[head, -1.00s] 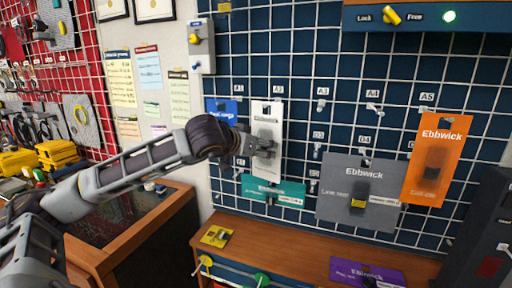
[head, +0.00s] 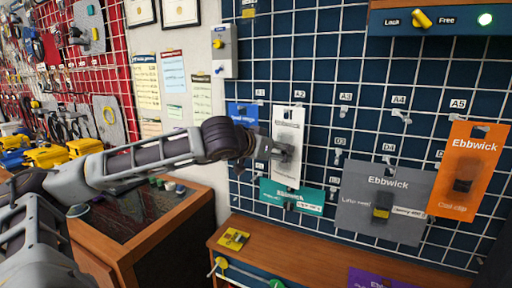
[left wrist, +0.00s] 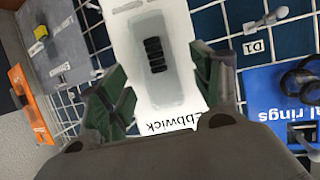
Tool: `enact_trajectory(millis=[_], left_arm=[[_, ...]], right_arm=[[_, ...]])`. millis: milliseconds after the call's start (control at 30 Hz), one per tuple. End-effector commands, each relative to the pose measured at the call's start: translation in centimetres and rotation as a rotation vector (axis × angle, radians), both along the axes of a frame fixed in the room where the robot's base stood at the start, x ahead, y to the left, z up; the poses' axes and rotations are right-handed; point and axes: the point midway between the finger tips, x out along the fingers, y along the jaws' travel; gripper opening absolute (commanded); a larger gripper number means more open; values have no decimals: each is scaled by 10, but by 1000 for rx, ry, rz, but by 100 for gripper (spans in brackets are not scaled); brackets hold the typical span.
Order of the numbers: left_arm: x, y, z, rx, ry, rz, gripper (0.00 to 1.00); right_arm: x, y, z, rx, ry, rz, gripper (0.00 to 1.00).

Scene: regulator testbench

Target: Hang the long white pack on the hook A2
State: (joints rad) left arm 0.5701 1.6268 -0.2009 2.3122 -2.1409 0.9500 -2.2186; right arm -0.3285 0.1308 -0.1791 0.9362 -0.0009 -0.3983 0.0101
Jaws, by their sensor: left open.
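The long white pack (head: 289,133) hangs upright on the grid panel just under the A2 label (head: 299,94). Its slot is at its top edge; the hook behind it is hard to make out. In the left wrist view the white pack (left wrist: 152,60) appears upside down, with a dark item in a clear blister and the word Ebbwick. My left gripper (head: 283,151) is in front of the pack. Its green-padded fingers (left wrist: 158,88) are open, one on each side of the pack; I cannot tell whether they touch it. My right gripper is not in view.
A blue pack (head: 241,115) hangs to the left and a teal pack (head: 291,197) below. A grey pack (head: 386,202) and an orange pack (head: 468,168) hang to the right. The A3 hook (head: 344,112) is bare. A wooden bench (head: 310,255) runs below.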

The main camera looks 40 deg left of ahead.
Motion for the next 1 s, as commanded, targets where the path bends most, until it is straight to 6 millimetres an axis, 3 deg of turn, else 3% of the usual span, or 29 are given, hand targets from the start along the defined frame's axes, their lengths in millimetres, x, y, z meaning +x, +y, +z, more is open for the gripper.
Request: enact_trajectory(millis=[1000], left_arm=[[-33, -2, 13, 4, 4, -4, 65]], right_arm=[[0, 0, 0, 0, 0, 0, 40]])
